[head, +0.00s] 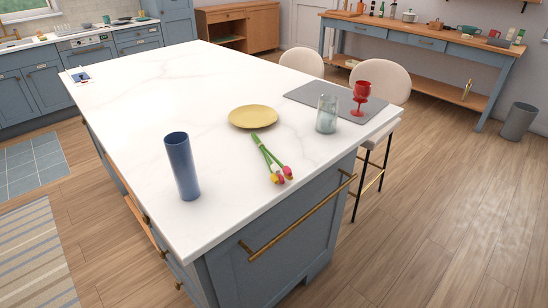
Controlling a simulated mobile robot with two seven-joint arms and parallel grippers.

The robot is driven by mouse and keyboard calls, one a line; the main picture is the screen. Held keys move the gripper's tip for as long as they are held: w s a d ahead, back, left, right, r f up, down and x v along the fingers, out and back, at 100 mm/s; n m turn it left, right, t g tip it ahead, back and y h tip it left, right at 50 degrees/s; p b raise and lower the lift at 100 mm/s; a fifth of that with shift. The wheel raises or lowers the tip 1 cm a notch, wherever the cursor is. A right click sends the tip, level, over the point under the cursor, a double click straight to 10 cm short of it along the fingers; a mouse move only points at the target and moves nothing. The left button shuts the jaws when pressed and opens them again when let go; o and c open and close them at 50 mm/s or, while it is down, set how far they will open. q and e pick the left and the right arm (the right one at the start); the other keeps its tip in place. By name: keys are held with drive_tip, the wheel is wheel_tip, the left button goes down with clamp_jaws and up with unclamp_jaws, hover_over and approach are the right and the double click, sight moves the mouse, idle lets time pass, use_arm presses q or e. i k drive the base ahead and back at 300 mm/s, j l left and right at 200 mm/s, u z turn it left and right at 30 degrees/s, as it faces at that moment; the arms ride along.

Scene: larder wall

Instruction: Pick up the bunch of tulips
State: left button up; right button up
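The bunch of tulips (272,162) lies on its side on the white island top, near its front right edge. Its green stems point up and left towards the yellow plate, and its pink, yellow and white heads point towards the near edge. A tall blue cylindrical vase (182,166) stands upright to the left of the tulips. Neither of my grippers shows in the head view.
A yellow plate (253,117), a clear glass (327,114) and a red goblet (362,97) on a grey mat (312,94) are beyond the tulips. Two cream chairs (383,79) stand at the island's right side. The island's left half is mostly clear.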

sight(276, 177)
drive_tip(key=u, duration=0.5)
drive_tip(key=l+u, duration=0.75)
drive_tip(key=u, duration=0.2)
drive_tip(key=l+u, duration=0.2)
drive_tip(key=l, duration=0.25)
drive_tip(key=k+l+u, duration=0.15)
drive_tip(key=l, duration=0.3)
